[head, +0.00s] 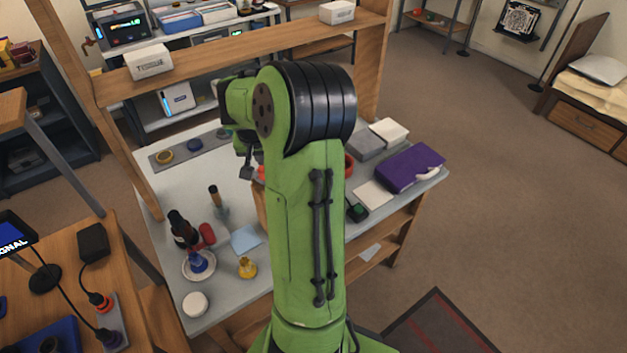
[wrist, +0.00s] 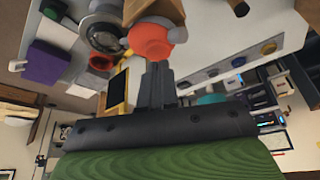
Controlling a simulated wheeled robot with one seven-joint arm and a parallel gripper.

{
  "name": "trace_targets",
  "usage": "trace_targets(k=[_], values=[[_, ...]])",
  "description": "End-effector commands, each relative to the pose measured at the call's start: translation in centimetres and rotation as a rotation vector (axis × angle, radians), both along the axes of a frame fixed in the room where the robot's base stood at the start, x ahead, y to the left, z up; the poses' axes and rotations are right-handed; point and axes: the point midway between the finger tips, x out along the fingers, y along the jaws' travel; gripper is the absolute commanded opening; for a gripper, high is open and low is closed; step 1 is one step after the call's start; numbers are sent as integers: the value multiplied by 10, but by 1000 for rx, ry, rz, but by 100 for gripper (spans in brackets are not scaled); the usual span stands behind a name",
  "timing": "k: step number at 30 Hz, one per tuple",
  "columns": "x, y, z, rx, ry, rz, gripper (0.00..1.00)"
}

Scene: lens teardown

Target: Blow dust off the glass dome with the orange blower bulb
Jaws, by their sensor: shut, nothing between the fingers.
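The orange blower bulb (wrist: 150,40) is round, with a pale grey end at its right. It is in the wrist view just beyond my fingertips, and a small orange part (head: 261,172) shows beside my arm in the head view. My gripper (wrist: 157,66) is shut and empty, its tips close to the bulb; I cannot tell if they touch. A dark-rimmed round piece with a clear, shiny centre (wrist: 104,37), perhaps the glass dome, lies left of the bulb in the wrist view. My arm hides that part of the bench in the head view.
A wooden block (wrist: 156,10) is beside the bulb. A red ring (wrist: 101,62), a purple case (head: 410,168) and boxes (head: 365,143) are on the bench's right side. A dark bottle (head: 182,230), a red cylinder (head: 207,233) and an amber bottle (head: 247,268) stand at the left front.

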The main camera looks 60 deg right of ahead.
Motion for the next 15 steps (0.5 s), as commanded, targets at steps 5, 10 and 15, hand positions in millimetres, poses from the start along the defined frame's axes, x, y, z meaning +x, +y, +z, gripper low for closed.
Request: trace_targets(k=[5,10,15], values=[[0,0,-10,0,0,0,0],[0,0,-17,0,0,1,0],[0,0,-24,1,1,1,0]])
